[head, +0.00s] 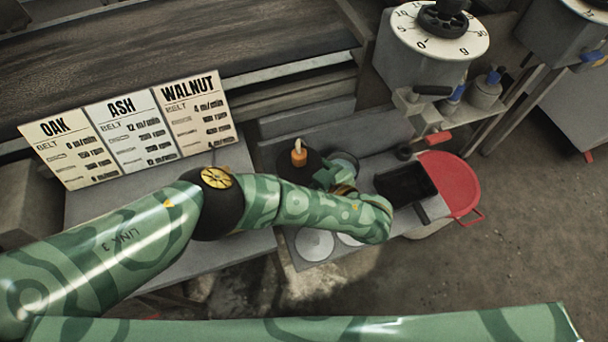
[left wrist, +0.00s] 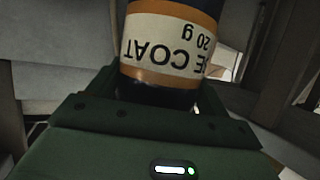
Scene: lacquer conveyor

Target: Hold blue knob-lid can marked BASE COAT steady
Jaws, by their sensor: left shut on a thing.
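The can (left wrist: 165,45) fills the upper middle of the left wrist view. It has a cream label between orange bands, and dark blue shows above. The lettering is upside down and partly cut off, reading "SE COAT" and "20 g". Its knob lid is out of that view. My left gripper (left wrist: 158,100) is shut on the can, with a dark green finger on each side of its lower part. My right gripper is not in view.
Pale discs (head: 314,244) lie on the bench edge. A red-rimmed container (head: 455,182) and a dial scale (head: 438,30) are at the right. OAK, ASH and WALNUT cards (head: 128,128) stand left.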

